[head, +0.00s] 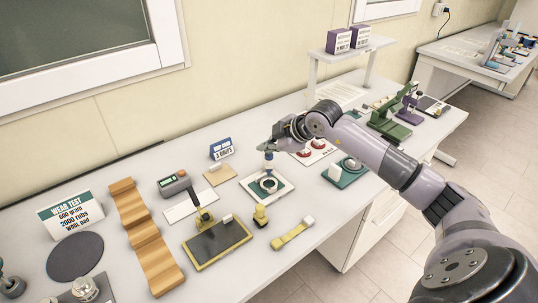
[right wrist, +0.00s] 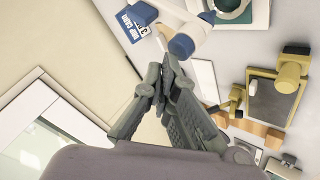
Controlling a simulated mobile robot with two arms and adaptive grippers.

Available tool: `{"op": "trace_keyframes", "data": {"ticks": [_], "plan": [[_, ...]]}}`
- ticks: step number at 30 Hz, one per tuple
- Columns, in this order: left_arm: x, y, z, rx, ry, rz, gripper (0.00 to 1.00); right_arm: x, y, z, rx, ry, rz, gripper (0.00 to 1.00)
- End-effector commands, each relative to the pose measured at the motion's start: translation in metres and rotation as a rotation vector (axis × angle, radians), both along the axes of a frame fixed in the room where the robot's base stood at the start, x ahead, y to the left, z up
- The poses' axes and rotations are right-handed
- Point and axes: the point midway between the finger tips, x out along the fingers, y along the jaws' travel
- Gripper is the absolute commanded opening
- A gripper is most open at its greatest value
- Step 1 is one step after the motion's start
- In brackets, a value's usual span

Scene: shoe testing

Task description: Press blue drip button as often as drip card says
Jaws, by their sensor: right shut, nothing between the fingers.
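The drip card (head: 221,148) is a small blue and white sign standing behind the drip station; it seems to read 3 drops. In the right wrist view the card (right wrist: 138,20) shows a 3. The blue drip button (head: 268,156) is a blue cap on the pale dripper above a white plate with a dark ring (head: 268,185). In the right wrist view the blue button (right wrist: 181,46) is just beyond my fingertips. My right gripper (head: 267,146) is shut and empty, right by the button's top. I cannot tell whether it touches. My left gripper is not in view.
A tan block (head: 216,174) and a grey device with a green display (head: 174,184) stand to the left. A yellow-framed dark plate (head: 218,243) is in front. A red-buttoned panel (head: 316,150) and a teal base (head: 345,173) lie right, under my arm.

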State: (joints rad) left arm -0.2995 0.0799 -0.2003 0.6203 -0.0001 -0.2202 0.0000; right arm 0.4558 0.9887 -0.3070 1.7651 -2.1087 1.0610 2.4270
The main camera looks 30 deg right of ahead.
Motion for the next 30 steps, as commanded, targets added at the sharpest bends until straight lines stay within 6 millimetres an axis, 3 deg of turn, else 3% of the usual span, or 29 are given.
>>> {"op": "trace_keyframes", "data": {"ticks": [30], "plan": [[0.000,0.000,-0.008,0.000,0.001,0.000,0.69,0.000,0.000,-0.010,0.000,0.001,0.000,0.00]]}}
